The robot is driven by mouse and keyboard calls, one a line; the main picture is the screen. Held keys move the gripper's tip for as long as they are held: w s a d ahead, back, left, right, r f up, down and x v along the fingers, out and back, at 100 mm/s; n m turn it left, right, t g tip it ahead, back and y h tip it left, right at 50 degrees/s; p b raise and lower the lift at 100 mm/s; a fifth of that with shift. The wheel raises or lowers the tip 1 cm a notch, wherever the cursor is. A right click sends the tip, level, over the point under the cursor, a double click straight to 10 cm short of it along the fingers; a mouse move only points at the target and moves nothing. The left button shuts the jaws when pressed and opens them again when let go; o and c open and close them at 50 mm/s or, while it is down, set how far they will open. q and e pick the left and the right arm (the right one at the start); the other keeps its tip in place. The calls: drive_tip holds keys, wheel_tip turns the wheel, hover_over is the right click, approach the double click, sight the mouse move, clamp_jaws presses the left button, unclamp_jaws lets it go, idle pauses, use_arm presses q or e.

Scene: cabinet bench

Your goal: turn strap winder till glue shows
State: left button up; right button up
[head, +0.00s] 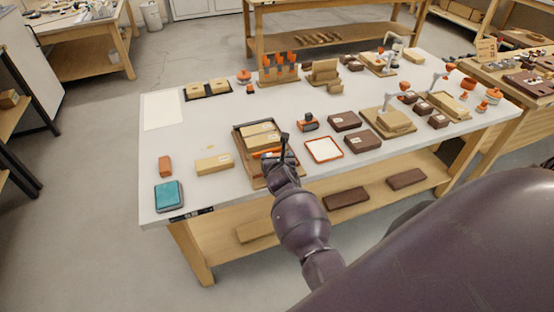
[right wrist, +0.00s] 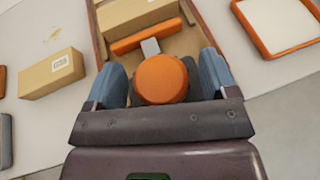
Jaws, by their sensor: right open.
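The strap winder's round orange knob (right wrist: 162,79) shows in the right wrist view, joined by a grey metal piece to an orange bar (right wrist: 146,36). The bar lies across a wooden fixture (head: 239,141) holding tan blocks (head: 262,129). My right gripper (right wrist: 160,76) is open, with one blue-grey finger on each side of the knob; I cannot tell whether they touch it. In the head view my right gripper (head: 284,155) hides most of the winder. I cannot make out any glue. My left gripper is not in view.
A tan labelled box (head: 214,164), an orange block (head: 165,166) and a teal pad (head: 169,196) lie to the left. A red-rimmed white tray (head: 323,150) and dark brown boxes (head: 345,121) are to the right. The tabletop's left part has free room.

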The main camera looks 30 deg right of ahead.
drive_tip(key=c, duration=0.9)
drive_tip(key=shift+f+m+g+h, duration=0.1)
drive_tip(key=shift+m+g+h, duration=0.2)
drive_tip(key=shift+m+h, duration=0.15)
